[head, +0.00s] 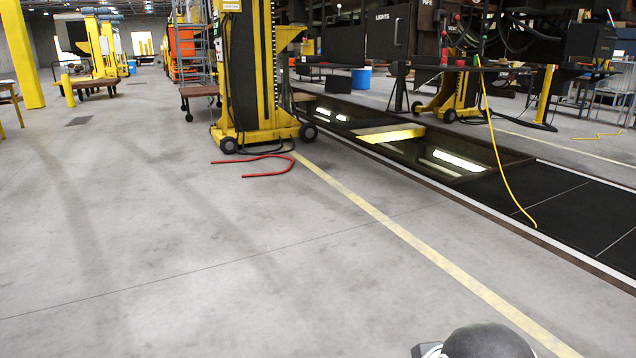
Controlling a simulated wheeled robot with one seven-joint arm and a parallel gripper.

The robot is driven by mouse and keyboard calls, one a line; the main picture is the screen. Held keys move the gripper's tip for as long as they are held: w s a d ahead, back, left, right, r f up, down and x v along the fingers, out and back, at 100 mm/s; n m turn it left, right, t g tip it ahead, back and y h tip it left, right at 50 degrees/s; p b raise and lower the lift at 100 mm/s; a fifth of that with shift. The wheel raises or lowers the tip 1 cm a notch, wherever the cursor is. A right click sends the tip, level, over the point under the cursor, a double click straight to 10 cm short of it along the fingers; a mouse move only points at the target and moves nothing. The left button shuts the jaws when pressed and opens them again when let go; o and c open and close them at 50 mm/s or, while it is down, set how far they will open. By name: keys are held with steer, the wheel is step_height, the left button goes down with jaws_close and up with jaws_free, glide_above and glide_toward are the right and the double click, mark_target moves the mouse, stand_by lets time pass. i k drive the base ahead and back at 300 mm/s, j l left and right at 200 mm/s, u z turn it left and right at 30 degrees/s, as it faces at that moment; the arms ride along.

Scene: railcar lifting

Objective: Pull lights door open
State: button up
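The lights door (391,33) is a dark, near-black panel with the white word "LIGHTS" on it. It hangs under the railcar at the upper right of the head view, well away across the pit, and looks shut. A small dark handle-like mark shows on its right part, too small to make out. My gripper is not in view. Only a dark rounded part with a pale piece shows at the bottom edge, likely of my own arm.
A yellow lifting jack (262,75) on wheels stands between me and the railcar. A red hose (262,160) lies by it. A sunken pit with lights (455,160) and a yellow plank (390,133) runs before the railcar. A yellow cable (505,175) hangs down. The near floor is clear.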

mark_target(388, 29)
steer(key=i, duration=2.55)
steer(key=i+z, duration=0.1)
steer(key=i, duration=0.6)
steer(key=i+j, duration=0.15)
steer(key=i, duration=0.55)
steer(key=i+z, duration=0.15)
steer(key=i, duration=0.5)
steer(key=j, duration=0.1)
